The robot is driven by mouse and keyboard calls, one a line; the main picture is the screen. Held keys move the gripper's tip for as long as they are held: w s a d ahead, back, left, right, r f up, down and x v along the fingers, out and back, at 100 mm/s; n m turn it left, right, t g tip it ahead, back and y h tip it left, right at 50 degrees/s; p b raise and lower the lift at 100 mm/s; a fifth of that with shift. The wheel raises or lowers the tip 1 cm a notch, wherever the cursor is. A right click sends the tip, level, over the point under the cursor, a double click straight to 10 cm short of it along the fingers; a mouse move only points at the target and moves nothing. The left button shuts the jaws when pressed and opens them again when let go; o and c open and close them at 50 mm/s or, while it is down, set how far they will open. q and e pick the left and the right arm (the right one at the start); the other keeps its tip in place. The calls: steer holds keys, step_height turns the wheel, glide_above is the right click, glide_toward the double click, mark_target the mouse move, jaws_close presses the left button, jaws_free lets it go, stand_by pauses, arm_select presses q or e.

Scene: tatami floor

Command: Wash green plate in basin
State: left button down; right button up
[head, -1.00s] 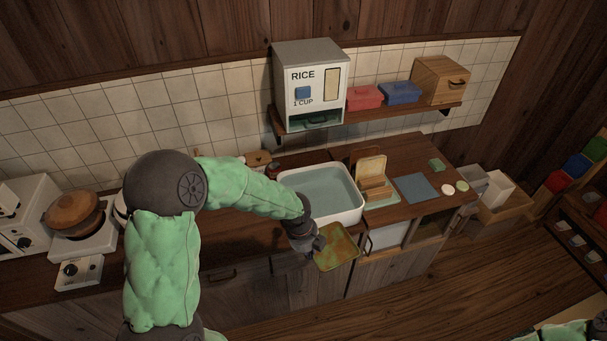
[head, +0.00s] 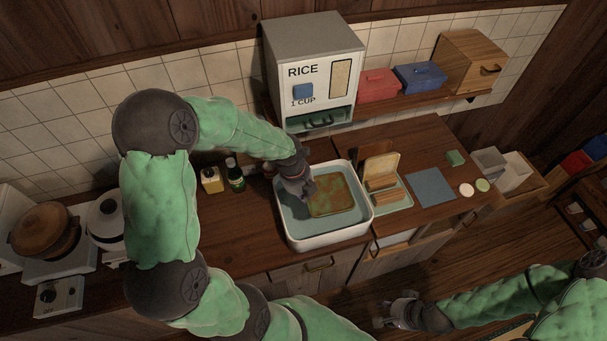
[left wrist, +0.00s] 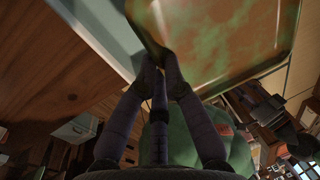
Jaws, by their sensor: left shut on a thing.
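The green plate (head: 332,195), a square plate covered in brownish stains, is over the water area of the white basin (head: 333,238). My left gripper (head: 309,191) is shut on the plate's left edge. In the left wrist view, the fingertips (left wrist: 162,65) pinch a corner of the stained plate (left wrist: 225,40). I cannot tell whether the plate touches the water. My right gripper (head: 388,315) is low at the bottom right, away from the basin, and looks open and empty.
The rice dispenser (head: 315,80) is on a shelf above.

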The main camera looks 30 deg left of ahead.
arm_select(q)
steer(key=shift+f+b, duration=5.8)
steer(key=shift+f, duration=2.05)
steer(key=shift+d, duration=0.1)
steer(key=shift+w+d, duration=0.75)
steer(key=shift+w, duration=0.15)
steer(key=shift+s+a+p, duration=0.55)
steer(key=shift+s+a, duration=0.25)
steer(key=shift+s, duration=0.2)
steer(key=shift+s+a+p, duration=0.55)
steer(key=shift+s+a, duration=0.25)
steer(key=shift+s, duration=0.15)
